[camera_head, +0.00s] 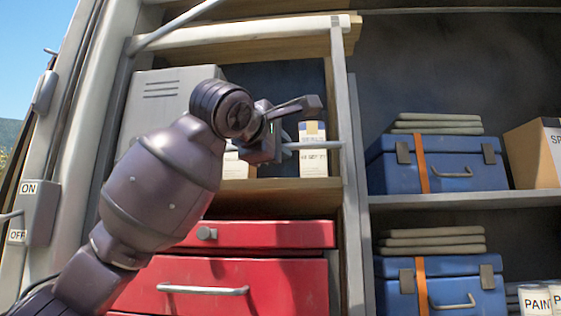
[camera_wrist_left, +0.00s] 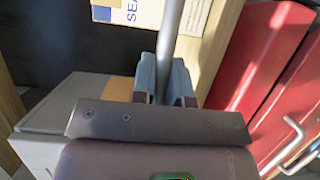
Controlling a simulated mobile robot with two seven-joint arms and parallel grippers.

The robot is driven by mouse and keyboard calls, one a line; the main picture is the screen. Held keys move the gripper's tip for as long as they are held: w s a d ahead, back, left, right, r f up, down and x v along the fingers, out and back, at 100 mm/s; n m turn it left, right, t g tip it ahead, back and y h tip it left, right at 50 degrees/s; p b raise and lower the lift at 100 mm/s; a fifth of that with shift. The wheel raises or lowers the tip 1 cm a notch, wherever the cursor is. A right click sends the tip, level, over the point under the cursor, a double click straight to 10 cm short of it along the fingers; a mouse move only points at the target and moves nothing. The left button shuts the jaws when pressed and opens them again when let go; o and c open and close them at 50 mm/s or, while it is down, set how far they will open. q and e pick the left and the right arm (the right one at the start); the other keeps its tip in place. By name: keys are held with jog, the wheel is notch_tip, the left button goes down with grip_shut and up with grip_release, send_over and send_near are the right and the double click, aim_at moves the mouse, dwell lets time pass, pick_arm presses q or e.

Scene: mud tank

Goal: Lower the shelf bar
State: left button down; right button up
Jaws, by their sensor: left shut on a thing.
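The shelf bar (camera_head: 322,145) is a thin light-grey rod running level across the front of the open shelf, above the red drawers. Its right end meets the pale upright post. My left gripper (camera_head: 272,138) is at the bar, shut on it, and hides part of it. In the left wrist view the bar (camera_wrist_left: 172,32) runs between the two fingers of my left gripper (camera_wrist_left: 163,82). My right gripper is in neither view.
Behind the bar stand a white labelled carton (camera_head: 313,160) and a grey metal case (camera_head: 150,95). Red drawers (camera_head: 255,234) lie below. Right of the post, shelves hold blue toolboxes (camera_head: 450,172) and a cardboard box (camera_head: 535,150). A switch box (camera_head: 40,212) is at left.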

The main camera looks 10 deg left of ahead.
pick_arm(q)
jog(key=shift+s+f+m+t+h+b, duration=0.3)
jog(key=shift+s+m+t+h+b, duration=0.2)
jog(key=shift+t, duration=0.35)
jog(key=shift+s+f+m+t+h+b, duration=0.35)
jog(key=shift+s+m+t+h, duration=0.2)
jog(key=shift+t, duration=0.3)
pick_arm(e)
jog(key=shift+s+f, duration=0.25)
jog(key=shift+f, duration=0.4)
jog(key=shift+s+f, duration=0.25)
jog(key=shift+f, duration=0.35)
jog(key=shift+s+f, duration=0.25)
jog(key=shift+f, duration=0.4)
pick_arm(q)
jog(key=shift+s+r, duration=0.1)
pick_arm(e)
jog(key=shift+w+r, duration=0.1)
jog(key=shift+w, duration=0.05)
